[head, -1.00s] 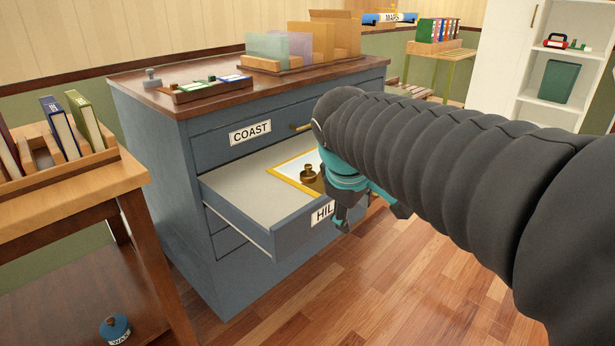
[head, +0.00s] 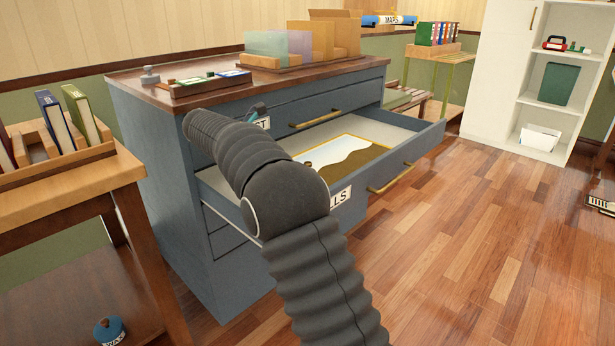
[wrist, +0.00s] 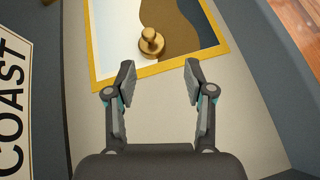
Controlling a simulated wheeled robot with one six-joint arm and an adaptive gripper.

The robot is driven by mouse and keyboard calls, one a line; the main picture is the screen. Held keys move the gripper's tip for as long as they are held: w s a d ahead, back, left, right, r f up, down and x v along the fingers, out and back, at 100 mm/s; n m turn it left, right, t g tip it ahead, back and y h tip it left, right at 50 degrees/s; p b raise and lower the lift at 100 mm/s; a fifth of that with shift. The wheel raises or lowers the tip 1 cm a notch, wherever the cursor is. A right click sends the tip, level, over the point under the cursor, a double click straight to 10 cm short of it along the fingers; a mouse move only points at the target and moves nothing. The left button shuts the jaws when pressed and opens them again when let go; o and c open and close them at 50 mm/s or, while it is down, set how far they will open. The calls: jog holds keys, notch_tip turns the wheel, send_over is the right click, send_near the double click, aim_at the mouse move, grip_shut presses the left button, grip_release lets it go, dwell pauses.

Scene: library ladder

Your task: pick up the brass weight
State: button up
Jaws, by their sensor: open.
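The brass weight (wrist: 151,42) shows in the wrist view as a small round weight with a knob on top. It stands on the yellow-framed map (wrist: 185,62), which lies in the open drawer. My gripper (wrist: 160,75) is open and empty over the drawer's bare floor, with the weight ahead of the fingertips, between their lines and apart from them. The framed map (head: 350,155) and the open drawer (head: 425,148), marked with a label ending in "LLS", show beside my arm.
The blue-grey cabinet (head: 150,160) has a closed COAST drawer above the open one; its label (wrist: 14,105) is close on the wrist view's left. A tray (head: 208,84) and upright folders (head: 305,45) stand on top. A wooden book stand (head: 60,170) is at left. Floor at right is clear.

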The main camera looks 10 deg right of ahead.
jog(key=shift+n, duration=0.6)
jog(key=w+d+f, duration=0.2)
jog(key=w+d+f+b, duration=0.1)
jog(key=w+d+f, duration=0.1)
jog(key=f, duration=0.1)
jog(key=shift+w+d+f, duration=0.15)
jog(key=shift+w+d, duration=0.2)
jog(key=shift+d, duration=0.05)
jog(key=shift+d+r+b+x, duration=0.1)
jog(key=shift+r+b+x, duration=0.05)
jog(key=shift+x, duration=0.8)
jog(key=shift+d+r+b+x, duration=0.1)
jog(key=shift+r+x, duration=0.05)
jog(key=shift+x, duration=0.85)
jog(key=shift+d+r+b+x, duration=0.1)
jog(key=shift+b+x, duration=0.05)
jog(key=shift+x, duration=0.8)
jog(key=shift+r, duration=0.1)
grip_shut()
